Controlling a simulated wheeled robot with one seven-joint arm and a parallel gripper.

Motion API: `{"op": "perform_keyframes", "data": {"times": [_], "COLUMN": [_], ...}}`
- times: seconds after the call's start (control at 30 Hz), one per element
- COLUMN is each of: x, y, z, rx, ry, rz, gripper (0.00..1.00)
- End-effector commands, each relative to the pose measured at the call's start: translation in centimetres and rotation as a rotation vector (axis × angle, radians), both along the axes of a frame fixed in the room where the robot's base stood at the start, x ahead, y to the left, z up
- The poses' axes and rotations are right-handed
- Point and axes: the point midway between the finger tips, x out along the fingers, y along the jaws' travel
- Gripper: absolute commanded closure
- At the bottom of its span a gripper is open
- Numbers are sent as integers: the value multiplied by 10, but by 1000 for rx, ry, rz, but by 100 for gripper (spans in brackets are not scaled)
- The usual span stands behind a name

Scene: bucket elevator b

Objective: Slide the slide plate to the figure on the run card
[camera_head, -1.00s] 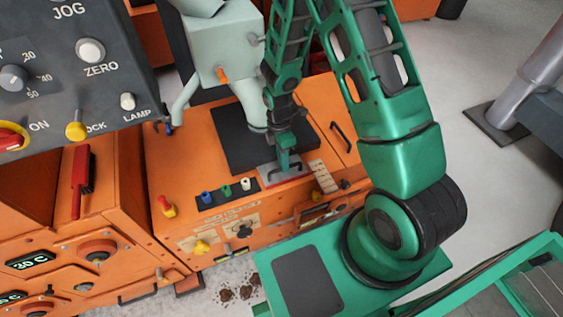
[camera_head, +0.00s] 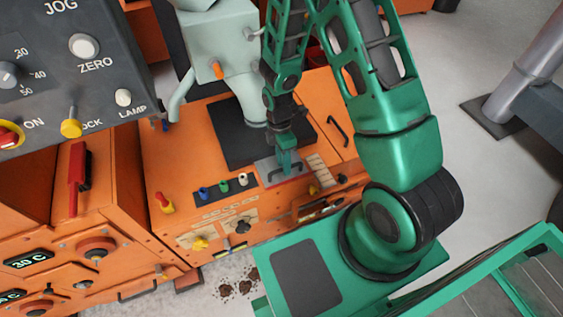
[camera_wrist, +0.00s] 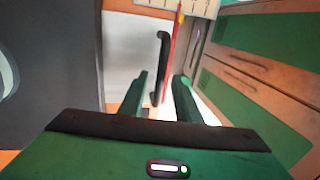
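The slide plate (camera_head: 266,175) is a grey plate with a red edge on top of the orange machine, in front of a black square. Its dark upright handle (camera_wrist: 162,50) shows in the wrist view. My gripper (camera_head: 287,166) reaches down over the plate from above. In the wrist view my gripper (camera_wrist: 161,85) has its two green fingers apart, with the handle between them and gaps visible on both sides. A cream scale (camera_head: 320,171) lies right of the plate; its marks are too small to read. I cannot make out a run card or its figure.
A pale green spout (camera_head: 228,60) stands close behind my gripper. Blue, green and white knobs (camera_head: 223,187) sit left of the plate. A dark handle (camera_head: 338,130) is at the right. A grey control panel (camera_head: 60,80) fills the upper left.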

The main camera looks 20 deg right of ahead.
Motion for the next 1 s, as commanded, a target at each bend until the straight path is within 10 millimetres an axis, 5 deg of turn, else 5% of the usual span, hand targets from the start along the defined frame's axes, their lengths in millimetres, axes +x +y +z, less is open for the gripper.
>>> {"op": "perform_keyframes", "data": {"times": [0.27, 0.7, 1.0], "x": [4, 19, 22], "y": [0, 0, 0], "z": [13, 84, 105], "rx": [0, 0, 0], "ry": [-3, -4, 1], "rz": [0, 0, 0], "gripper": [70, 70, 70]}}
